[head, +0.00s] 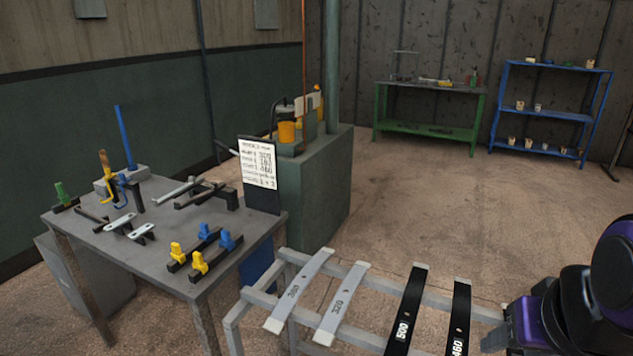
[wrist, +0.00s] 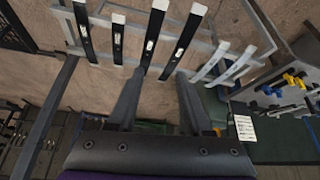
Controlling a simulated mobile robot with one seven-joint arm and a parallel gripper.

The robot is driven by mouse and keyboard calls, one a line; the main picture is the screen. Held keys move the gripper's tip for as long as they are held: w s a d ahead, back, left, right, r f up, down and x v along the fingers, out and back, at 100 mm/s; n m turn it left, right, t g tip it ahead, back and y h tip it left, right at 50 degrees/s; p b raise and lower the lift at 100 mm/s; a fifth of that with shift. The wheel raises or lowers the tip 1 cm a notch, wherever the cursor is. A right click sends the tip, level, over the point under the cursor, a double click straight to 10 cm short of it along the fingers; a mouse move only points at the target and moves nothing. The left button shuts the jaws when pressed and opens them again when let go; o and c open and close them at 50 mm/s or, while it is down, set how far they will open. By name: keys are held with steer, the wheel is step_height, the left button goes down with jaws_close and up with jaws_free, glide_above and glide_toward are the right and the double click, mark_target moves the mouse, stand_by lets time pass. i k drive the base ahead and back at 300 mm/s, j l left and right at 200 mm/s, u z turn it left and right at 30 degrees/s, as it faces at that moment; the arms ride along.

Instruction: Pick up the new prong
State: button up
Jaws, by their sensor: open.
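My gripper (wrist: 160,72) shows in the wrist view, its two grey fingers spread apart with nothing held between them. It is over the near side of the spring rack, close to the lower ends of the black leaf bars. In the head view only part of my purple and black arm shows at the right. I cannot tell which item is the new prong. Candidates on the grey table (head: 75,228) in the head view are pale-topped pieces (head: 142,232) and dark bars with yellow clips (head: 178,252) or blue clips (head: 226,240).
A grey rack (head: 378,284) holds flat bars, pale ones (head: 342,303) marked 380 and 320, black ones (head: 407,309) marked 500 and 460. A written sign (head: 258,164) stands at the table's edge. A green bench (head: 425,131) and blue shelf (head: 547,112) are behind. Floor between is clear.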

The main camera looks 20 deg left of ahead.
mark_target(193, 181)
steer(key=j+u, duration=0.15)
steer(key=u, duration=1.55)
steer(key=i+j+u, duration=0.2)
steer(key=j+u, duration=0.2)
steer(key=i+j+u, duration=0.2)
steer(key=j+u, duration=0.15)
steer(key=i+j+u, duration=0.6)
steer(key=u, duration=0.15)
steer(key=i+z, duration=0.45)
steer(key=z, duration=0.25)
steer(key=i+j+z, duration=0.1)
steer(key=i+z, duration=0.2)
steer(key=i+l+z, duration=0.1)
steer(key=z, duration=0.3)
steer(key=i+z, duration=0.2)
steer(key=z, duration=0.25)
steer(key=i+z, duration=0.15)
steer(key=z, duration=0.25)
